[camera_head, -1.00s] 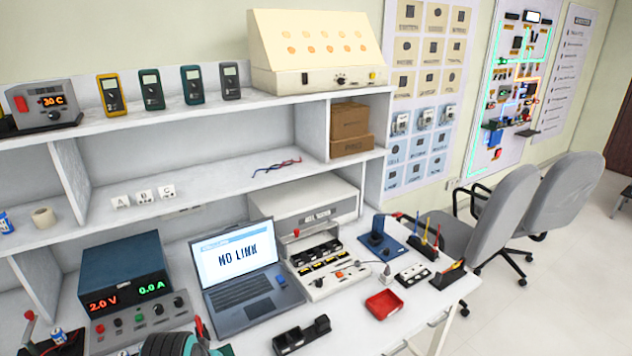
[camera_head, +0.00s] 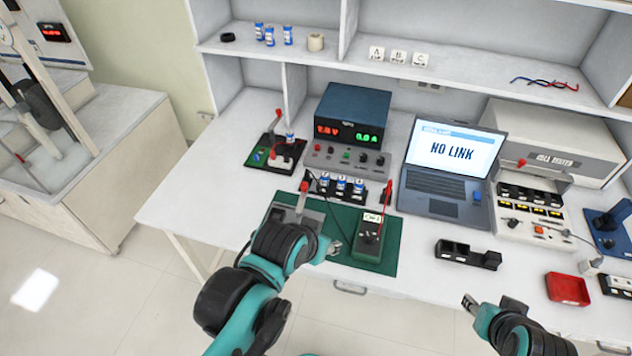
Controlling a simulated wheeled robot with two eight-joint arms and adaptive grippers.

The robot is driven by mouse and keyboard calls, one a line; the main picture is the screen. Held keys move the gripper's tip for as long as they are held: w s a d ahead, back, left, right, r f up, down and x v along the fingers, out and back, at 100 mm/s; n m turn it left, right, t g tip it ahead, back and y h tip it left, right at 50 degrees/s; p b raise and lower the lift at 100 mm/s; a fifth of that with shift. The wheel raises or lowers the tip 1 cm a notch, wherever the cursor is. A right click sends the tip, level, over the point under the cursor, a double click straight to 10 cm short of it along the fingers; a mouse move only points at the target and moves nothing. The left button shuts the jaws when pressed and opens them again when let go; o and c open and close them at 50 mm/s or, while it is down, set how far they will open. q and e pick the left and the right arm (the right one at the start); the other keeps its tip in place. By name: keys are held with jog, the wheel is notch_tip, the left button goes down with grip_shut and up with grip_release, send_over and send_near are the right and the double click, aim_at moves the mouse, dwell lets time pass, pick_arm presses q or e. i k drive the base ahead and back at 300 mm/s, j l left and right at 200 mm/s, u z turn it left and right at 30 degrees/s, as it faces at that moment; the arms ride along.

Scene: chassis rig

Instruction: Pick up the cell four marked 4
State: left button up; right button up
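Several small blue-and-white cells show. Three stand on the upper shelf at left, a left one (camera_head: 259,31), a middle one (camera_head: 269,37) and a right one (camera_head: 288,35). More cells (camera_head: 341,184) stand in a black holder behind the green mat. Another cell (camera_head: 290,138) is at the red-and-green board. I cannot read which is marked 4. My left gripper (camera_head: 334,248) is over the mat's front part, apart from the cells, and looks open and empty. My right gripper (camera_head: 468,302) is in front of the table edge, looks open and holds nothing.
A green mat (camera_head: 390,262) carries a meter (camera_head: 368,240) and a grey device partly hidden by my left arm. Behind are a power supply (camera_head: 352,115) and a laptop (camera_head: 440,185). A black tray (camera_head: 468,254) and red tray (camera_head: 567,289) lie at right. The table's left front is clear.

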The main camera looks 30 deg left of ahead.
aim_at(358, 187)
jog(key=u, duration=0.55)
jog(key=i+j+u, duration=0.25)
jog(key=i+j, duration=0.6)
jog(key=j, duration=0.1)
